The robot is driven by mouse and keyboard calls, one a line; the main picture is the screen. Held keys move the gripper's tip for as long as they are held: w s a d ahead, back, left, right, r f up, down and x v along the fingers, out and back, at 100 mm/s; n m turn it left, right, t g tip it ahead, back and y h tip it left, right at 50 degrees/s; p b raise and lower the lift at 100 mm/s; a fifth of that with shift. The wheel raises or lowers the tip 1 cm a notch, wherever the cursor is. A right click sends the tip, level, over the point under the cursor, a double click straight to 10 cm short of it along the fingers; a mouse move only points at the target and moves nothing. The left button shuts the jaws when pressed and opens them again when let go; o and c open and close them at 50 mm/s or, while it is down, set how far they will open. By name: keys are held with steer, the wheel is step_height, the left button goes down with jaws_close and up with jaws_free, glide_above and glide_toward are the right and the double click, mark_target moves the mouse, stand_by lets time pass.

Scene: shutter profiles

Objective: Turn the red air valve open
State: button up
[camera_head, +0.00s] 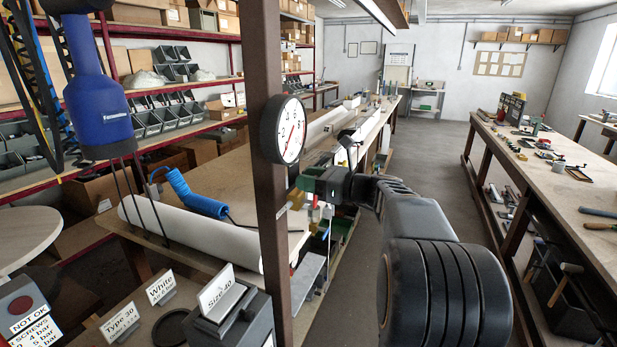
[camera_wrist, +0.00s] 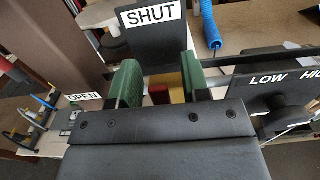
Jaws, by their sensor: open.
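My gripper (camera_head: 316,184) has green fingers and is at the brown post, just below the round gauge. In the wrist view my gripper (camera_wrist: 160,77) is open, with one finger on each side of a gap. A red piece (camera_wrist: 177,91) and a yellow piece show low in this gap, partly hidden by the gripper body. I cannot tell whether the red piece is the valve's handle, or whether a finger touches it. A dark plate with a SHUT label (camera_wrist: 152,14) stands just beyond the fingers. An OPEN label (camera_wrist: 83,96) is at the left.
The white-faced gauge (camera_head: 291,130) is on the brown post (camera_head: 268,60), close above my gripper. A LOW and HIGH plate (camera_wrist: 285,84) is at the right in the wrist view. A blue coiled hose (camera_head: 190,195) lies on the bench behind. The aisle floor (camera_head: 425,150) is clear.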

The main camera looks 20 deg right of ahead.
steer(key=shift+w+a, duration=0.15)
steer(key=shift+c, duration=0.3)
jaws_close()
stand_by(0.3)
